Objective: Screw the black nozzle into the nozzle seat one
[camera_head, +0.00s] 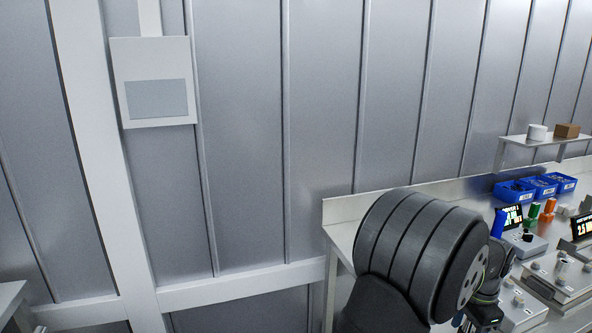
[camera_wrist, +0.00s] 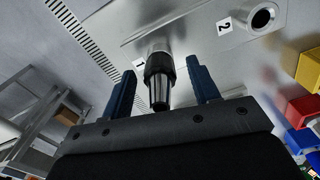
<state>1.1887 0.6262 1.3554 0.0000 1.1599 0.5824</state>
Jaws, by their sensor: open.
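In the wrist view, the black nozzle (camera_wrist: 158,84) hangs at nozzle seat one (camera_wrist: 158,47), beside the label "1" (camera_wrist: 139,62). Its dark collar meets the metal seat and its tapered tip points toward my gripper. I cannot tell how far it sits in the seat. My gripper (camera_wrist: 161,70) is open, with one blue finger on each side of the nozzle and a visible gap at both sides. Nozzle seat two (camera_wrist: 263,17) is an empty round opening by the label "2" (camera_wrist: 225,26). In the head view, my arm hides the nozzle and seats.
Yellow (camera_wrist: 309,68) and red (camera_wrist: 303,108) parts are at the right of the wrist view. In the head view, blue bins (camera_head: 515,191), a green bottle (camera_head: 533,211), an orange bottle (camera_head: 548,207) and lit displays stand on the bench (camera_head: 343,209) at the right.

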